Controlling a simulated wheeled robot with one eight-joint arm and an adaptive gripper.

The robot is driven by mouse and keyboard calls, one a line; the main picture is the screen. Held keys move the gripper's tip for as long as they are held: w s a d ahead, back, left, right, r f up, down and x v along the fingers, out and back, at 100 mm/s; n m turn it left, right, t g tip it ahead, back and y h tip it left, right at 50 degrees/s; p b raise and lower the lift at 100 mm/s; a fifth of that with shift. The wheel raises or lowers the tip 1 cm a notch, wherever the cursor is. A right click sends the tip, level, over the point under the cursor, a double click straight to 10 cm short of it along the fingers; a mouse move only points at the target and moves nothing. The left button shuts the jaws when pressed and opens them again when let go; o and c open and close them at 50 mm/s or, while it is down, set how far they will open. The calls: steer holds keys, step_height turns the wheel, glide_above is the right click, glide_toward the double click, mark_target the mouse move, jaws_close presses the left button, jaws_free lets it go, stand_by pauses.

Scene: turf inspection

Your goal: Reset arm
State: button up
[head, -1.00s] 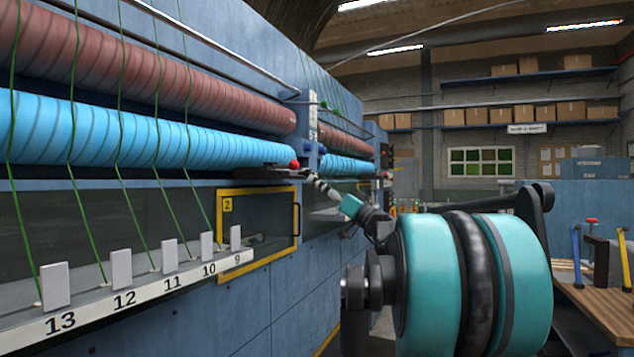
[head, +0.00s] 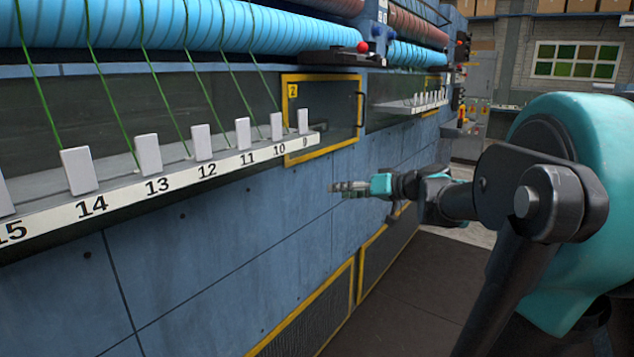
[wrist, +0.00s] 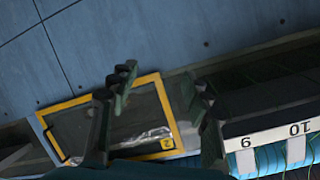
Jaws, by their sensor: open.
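My gripper (head: 350,188) is at the end of my outstretched arm, in front of the blue machine (head: 230,240), below and right of the numbered ledge. In the wrist view my gripper (wrist: 160,90) shows two dark fingers held apart with nothing between them. Behind the fingers is the yellow-framed window (wrist: 105,95) marked 2, which appears turned over in that view. I cannot tell the exact gap between the gripper and the machine's face.
A white ledge (head: 190,180) numbered from 9 upward carries upright white tabs (head: 148,154), with green strands running up to a blue roller (head: 220,25). The yellow-framed window (head: 322,115) also shows in the head view. Dark floor (head: 420,280) beside the machine is clear.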

steer(key=s+d+f+m+g+h, duration=0.1)
steer(key=s+d+f+h, duration=0.1)
steer(key=s+f, duration=0.3)
steer(key=s+d+f+m+g+h, duration=0.1)
steer(key=s+f+h, duration=0.3)
steer(key=f, duration=0.9)
steer(key=s+d+f+m+g+h, duration=0.1)
steer(key=s+d+f+g+h, duration=0.1)
steer(key=s+f, duration=0.6)
steer(key=shift+d+f+h, duration=0.6)
steer(key=shift+d+f, duration=0.05)
steer(key=shift+d, duration=0.35)
steer(key=s+d+f+h, duration=0.1)
steer(key=s+d+f+m, duration=0.1)
steer(key=d, duration=0.1)
steer(key=s+d+f+h, duration=0.1)
steer(key=s, duration=0.1)
steer(key=shift+d+f+h, duration=0.3)
